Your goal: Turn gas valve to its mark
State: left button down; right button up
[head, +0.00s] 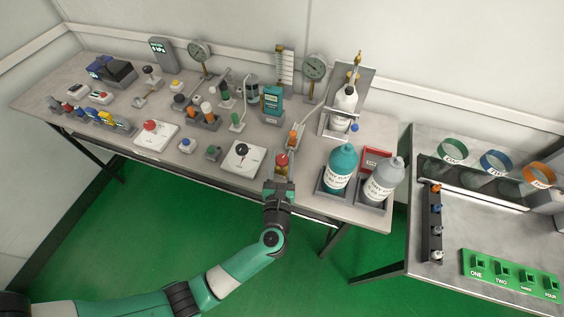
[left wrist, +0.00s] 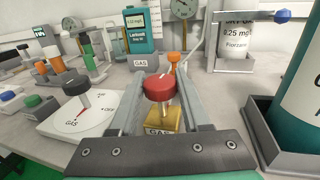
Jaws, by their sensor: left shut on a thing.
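A red round knob (left wrist: 158,88) with a pale line on top sits on a yellow block (left wrist: 162,118) marked GAS. The red knob also shows in the head view (head: 282,158) near the table's front edge. My left gripper (head: 280,174) is shut on the red knob, a finger on either side of it in the left wrist view. A white dial plate (left wrist: 88,121) stands left of it, with a black knob (left wrist: 76,90), a red pointer and the lettering GAS; the black knob also shows in the head view (head: 242,149). My right gripper is in neither view.
An orange-topped part (head: 293,136) on a grey block stands just behind the red knob. Large teal (head: 341,164) and grey (head: 384,178) bottles in trays stand to the right. A small green-topped part (head: 213,151) stands left of the dial plate.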

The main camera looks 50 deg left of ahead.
pick_arm(q)
jog(key=shift+f+n+g+y+b, duration=0.1)
jog(key=shift+n+g+y+b, duration=0.55)
jog(key=shift+n+g+y, duration=0.3)
jog(key=shift+c, duration=1.8)
grip_release()
jog(key=shift+s+d, duration=0.2)
jog(key=shift+d, duration=0.1)
jog(key=p+v, duration=0.2)
jog(key=v, duration=0.9)
